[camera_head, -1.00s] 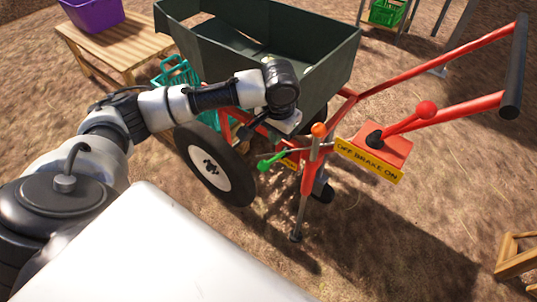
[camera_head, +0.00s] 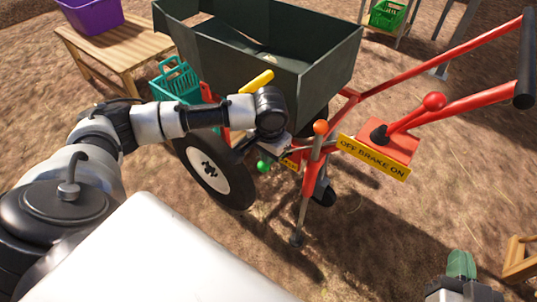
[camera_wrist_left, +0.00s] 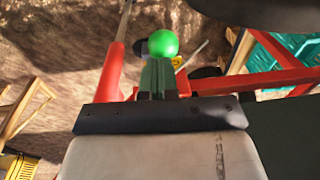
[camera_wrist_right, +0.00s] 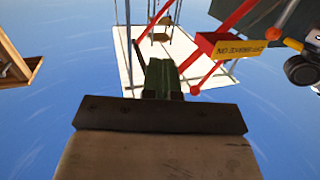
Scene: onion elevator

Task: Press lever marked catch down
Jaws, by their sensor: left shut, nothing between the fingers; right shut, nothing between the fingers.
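A lever with a green ball knob (camera_head: 263,166) sticks out below the green cart body, beside the wheel. A small yellow label (camera_head: 291,164) is near it, its text too small to read. My left gripper (camera_head: 282,148) is just above and right of the knob, its fingers mostly hidden behind my wrist. In the left wrist view the green knob (camera_wrist_left: 163,42) shows right at the tips of my shut left fingers (camera_wrist_left: 158,78); I cannot tell whether they touch. My right gripper (camera_head: 461,265) is shut and empty at the lower right, away from the lever.
An orange-topped post (camera_head: 320,128) and a red brake lever (camera_head: 432,102) with an "OFF BRAKE ON" plate (camera_head: 373,157) stand right of the knob. A yellow handle (camera_head: 257,82) is above my left wrist. The wheel (camera_head: 213,170) is on the left. Open ground lies in front.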

